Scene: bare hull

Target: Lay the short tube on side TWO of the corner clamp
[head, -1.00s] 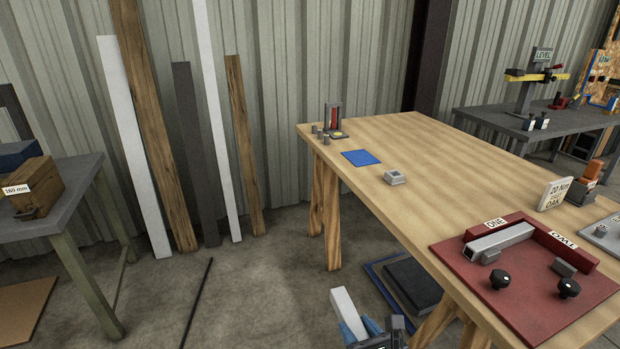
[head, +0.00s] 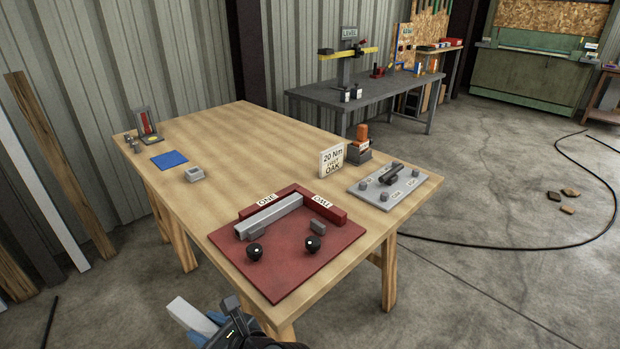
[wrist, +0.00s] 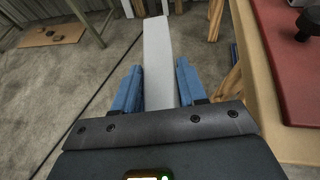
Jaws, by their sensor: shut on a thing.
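My gripper (head: 212,328) is shut on a pale grey square tube, the short tube (head: 188,314), low in front of the table's near edge. In the wrist view the tube (wrist: 159,60) points away between the blue fingers (wrist: 160,85), above the floor and left of the table. The corner clamp (head: 285,270) is a red plate with a raised red corner fence. A longer grey tube (head: 270,216) lies along side ONE (head: 266,200). Side TWO (head: 321,202) has no tube along it; a grey block (head: 318,227) and black knob (head: 313,243) face it.
A torque sign (head: 331,161), an orange-topped tool (head: 361,145) and a grey plate with pegs (head: 388,187) stand behind and right of the clamp. A small grey block (head: 194,174) and blue mat (head: 169,160) lie farther left. A cable (head: 480,245) crosses the floor.

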